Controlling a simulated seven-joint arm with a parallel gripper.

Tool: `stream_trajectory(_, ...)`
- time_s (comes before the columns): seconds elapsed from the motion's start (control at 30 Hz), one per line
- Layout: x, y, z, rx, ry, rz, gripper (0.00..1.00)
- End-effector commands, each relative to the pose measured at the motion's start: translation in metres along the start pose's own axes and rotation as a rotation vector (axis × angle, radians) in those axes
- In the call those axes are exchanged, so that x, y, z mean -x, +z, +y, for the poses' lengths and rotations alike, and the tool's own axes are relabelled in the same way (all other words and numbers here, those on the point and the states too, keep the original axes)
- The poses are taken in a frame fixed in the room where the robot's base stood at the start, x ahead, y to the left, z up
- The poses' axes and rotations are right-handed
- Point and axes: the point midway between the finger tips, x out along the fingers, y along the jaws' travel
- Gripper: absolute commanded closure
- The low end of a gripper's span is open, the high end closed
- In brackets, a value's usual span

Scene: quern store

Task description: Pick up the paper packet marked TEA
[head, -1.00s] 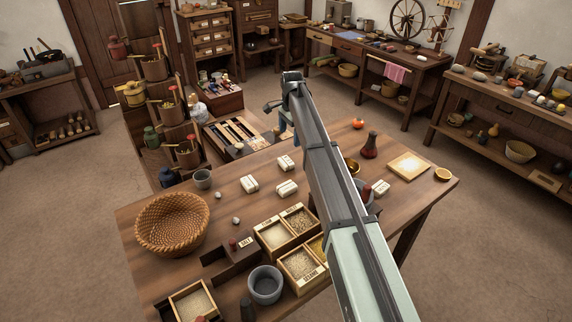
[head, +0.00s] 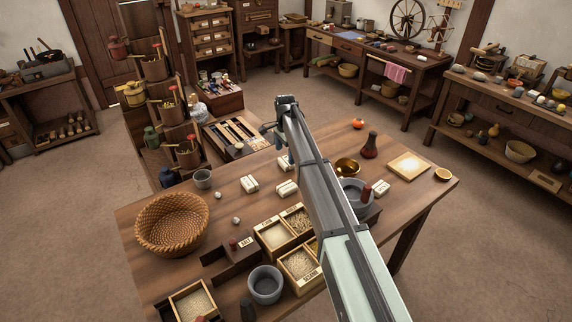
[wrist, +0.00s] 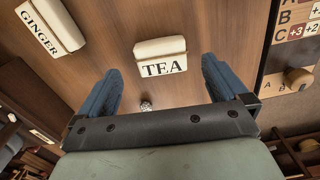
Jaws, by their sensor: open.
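The TEA packet (wrist: 160,57) is a small white paper block in the wrist view, its dark label facing me. It lies on the brown tabletop, just beyond the fingertips and roughly centred between them. My gripper (wrist: 160,67) is open, its two blue fingers spread wider than the packet, with nothing held. In the head view my gripper (head: 281,147) is over the far part of the table, beside a white packet (head: 284,163) partly covered by my arm. No packet label is readable there, so I cannot be sure that it is TEA.
A GINGER packet (wrist: 50,25) lies left of TEA in the wrist view. A small speckled object (wrist: 146,105) sits between the fingers. A lettered board (wrist: 295,30) is at right. In the head view, other packets (head: 249,184), a basket (head: 172,222) and grain boxes (head: 302,268) share the table.

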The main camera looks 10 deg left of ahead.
Motion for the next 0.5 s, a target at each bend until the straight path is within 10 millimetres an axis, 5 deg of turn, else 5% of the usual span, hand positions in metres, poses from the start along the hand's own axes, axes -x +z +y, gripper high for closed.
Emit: stream_trajectory(0.5, -0.048, -0.003, -0.001, 0.0, 0.0, 0.0, 0.0)
